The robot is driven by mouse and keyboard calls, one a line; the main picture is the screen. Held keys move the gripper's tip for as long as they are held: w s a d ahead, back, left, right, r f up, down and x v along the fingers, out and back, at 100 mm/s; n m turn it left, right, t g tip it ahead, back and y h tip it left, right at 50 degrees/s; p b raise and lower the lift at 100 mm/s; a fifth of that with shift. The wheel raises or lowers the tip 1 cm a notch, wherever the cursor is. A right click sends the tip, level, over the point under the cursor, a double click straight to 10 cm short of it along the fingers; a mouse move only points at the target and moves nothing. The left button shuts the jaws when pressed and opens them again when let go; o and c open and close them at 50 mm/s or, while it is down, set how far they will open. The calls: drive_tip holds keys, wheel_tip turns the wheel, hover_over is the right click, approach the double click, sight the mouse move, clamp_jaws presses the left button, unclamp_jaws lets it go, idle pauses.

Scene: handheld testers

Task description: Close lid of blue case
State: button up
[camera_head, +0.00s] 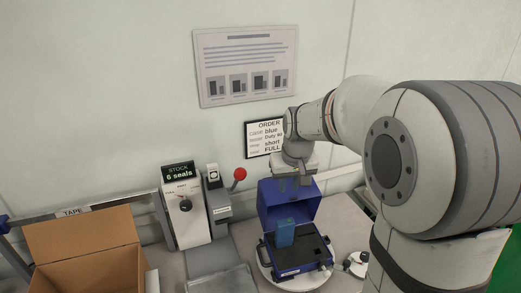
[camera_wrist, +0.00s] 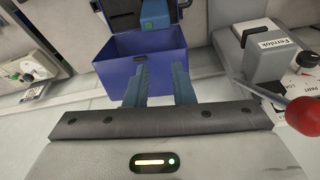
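The blue case (camera_head: 264,244) stands open on a round turntable, its lid (camera_head: 288,204) raised upright at the back. A blue handheld tester (camera_head: 285,234) stands in the case's dark insert. My gripper (camera_head: 296,184) is above the lid's top edge. In the wrist view the lid (camera_wrist: 135,66) fills the upper middle, and the fingers of my gripper (camera_wrist: 162,87) are apart with nothing between them. The fingers overlap the lid in the picture; I cannot tell whether they touch it. The tester is partly cut off at the top of the wrist view.
A press with a red knob (camera_head: 240,174) stands left of the case; the knob is close at right in the wrist view (camera_wrist: 304,116). A white seal dispenser (camera_head: 186,207) and an open cardboard box (camera_head: 90,268) are further left. The wall is behind.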

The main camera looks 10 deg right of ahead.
drive_tip(key=shift+n, duration=0.3)
drive_tip(key=w+p, duration=0.1)
drive_tip(key=w, duration=0.3)
drive_tip(key=w+p, duration=0.1)
drive_tip(key=w, duration=0.2)
drive_tip(key=w+a+p, duration=0.1)
drive_tip(key=w+p, duration=0.1)
drive_tip(key=w, duration=0.2)
drive_tip(key=shift+w, duration=0.35)
clamp_jaws()
drive_tip(key=w+a+f+p, duration=0.1)
drive_tip(key=w+f+p, duration=0.5)
drive_tip(key=w+f, duration=0.3)
drive_tip(key=x, duration=0.3)
drive_tip(key=shift+f, duration=0.25)
drive_tip(key=shift+s+b, duration=0.2)
drive_tip(key=shift+b, duration=0.15)
drive_tip(key=shift+s+r+t+y+b, duration=0.3)
drive_tip(key=shift+s+t+b, duration=0.15)
drive_tip(key=shift+t+b, duration=0.55)
drive_tip(key=shift+d+b, duration=0.15)
drive_tip(key=shift+b, duration=0.45)
